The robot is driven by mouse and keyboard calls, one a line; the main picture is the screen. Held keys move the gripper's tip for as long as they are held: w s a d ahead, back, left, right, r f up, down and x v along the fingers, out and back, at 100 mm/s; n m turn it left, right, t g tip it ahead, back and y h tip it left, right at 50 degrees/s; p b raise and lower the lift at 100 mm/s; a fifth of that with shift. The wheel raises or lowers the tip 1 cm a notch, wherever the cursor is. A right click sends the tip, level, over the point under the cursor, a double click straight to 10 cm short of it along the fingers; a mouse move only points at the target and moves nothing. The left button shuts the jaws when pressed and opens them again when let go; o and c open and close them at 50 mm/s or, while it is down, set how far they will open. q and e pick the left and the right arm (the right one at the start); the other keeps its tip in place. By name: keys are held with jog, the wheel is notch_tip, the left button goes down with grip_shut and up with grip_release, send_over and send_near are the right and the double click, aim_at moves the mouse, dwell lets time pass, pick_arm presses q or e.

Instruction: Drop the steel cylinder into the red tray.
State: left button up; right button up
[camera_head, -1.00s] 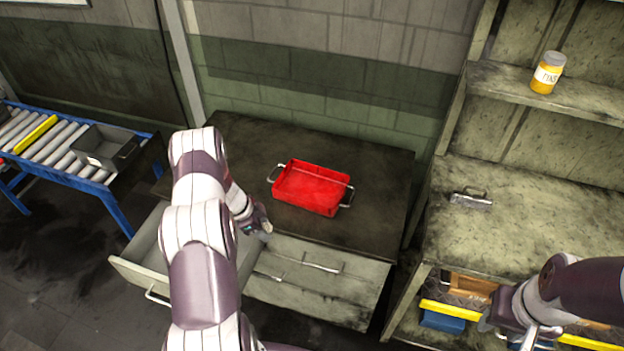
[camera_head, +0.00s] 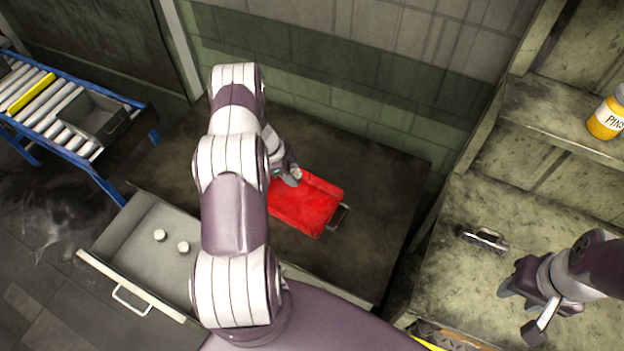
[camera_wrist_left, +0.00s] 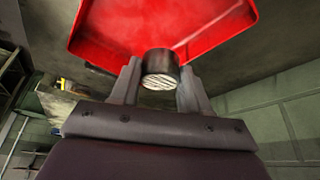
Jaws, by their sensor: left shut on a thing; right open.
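The red tray (camera_head: 308,204) sits on the dark cabinet top, and its left part is hidden by my left arm. My left gripper (camera_head: 292,176) is over the tray's upper left part. In the left wrist view, my left gripper (camera_wrist_left: 160,85) is shut on the steel cylinder (camera_wrist_left: 160,70), a short dark-sided piece with a bright ridged end. The red tray (camera_wrist_left: 165,25) fills the view just beyond the cylinder. My right gripper (camera_head: 522,305) is open and empty at the lower right, near the shelf unit's worktop.
An open drawer (camera_head: 150,240) at the left holds two small round pieces (camera_head: 171,241). A roller conveyor (camera_head: 60,110) with a grey bin (camera_head: 100,120) stands at far left. A dark metal piece (camera_head: 484,238) lies on the right worktop, with a yellow jar (camera_head: 607,115) above.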

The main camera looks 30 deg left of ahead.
aim_at(292, 198)
pick_arm(q)
jog(key=s+f+b, duration=0.3)
jog(key=shift+f+b, duration=0.15)
jog(key=shift+b, duration=0.15)
jog(key=shift+w+f+b, duration=0.4)
jog(key=shift+w+f, duration=0.3)
jog(key=shift+f, duration=0.3)
jog(key=shift+w+f, duration=0.1)
jog(key=shift+w, duration=0.15)
jog(key=o, duration=1)
jog(key=shift+s+r, duration=0.25)
jog(key=o, duration=0.4)
jog(key=shift+s+r, duration=0.1)
jog(key=shift+s, duration=0.15)
jog(key=shift+c, duration=0.2)
jog(key=shift+s, duration=0.1)
jog(key=shift+w, duration=0.25)
jog(key=b+v, duration=0.3)
jog(key=v, duration=0.9)
jog(key=shift+s+r, duration=0.2)
jog(key=shift+s, duration=0.1)
pick_arm(e)
notch_tip(292, 198, down, 7)
jog(key=s, duration=0.2)
jog(key=shift+s, duration=0.35)
